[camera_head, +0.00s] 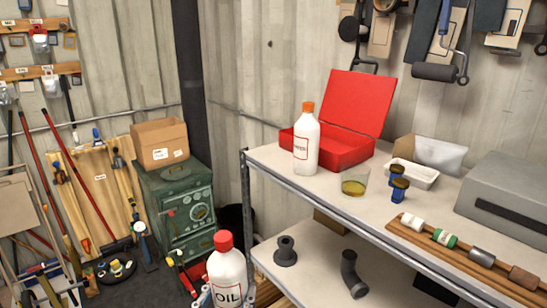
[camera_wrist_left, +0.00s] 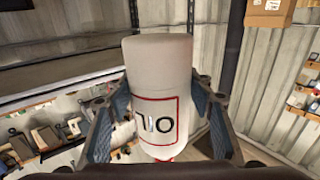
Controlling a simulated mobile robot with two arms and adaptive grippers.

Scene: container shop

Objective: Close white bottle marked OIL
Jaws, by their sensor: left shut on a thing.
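The white bottle marked OIL (camera_head: 228,278) stands upright at the lower middle of the head view, in front of the shelf. Its red cap (camera_head: 223,241) sits on top of its neck; how tightly it is screwed cannot be told. In the left wrist view the same bottle (camera_wrist_left: 160,70) appears upside down, with a bit of red (camera_wrist_left: 165,159) at its lower end. My left gripper (camera_wrist_left: 160,118) is shut on the bottle's body, one finger on each side. Only a little of that gripper shows beside the bottle in the head view. My right gripper is not in view.
A green cabinet (camera_head: 180,205) with a cardboard box (camera_head: 160,143) stands behind left.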

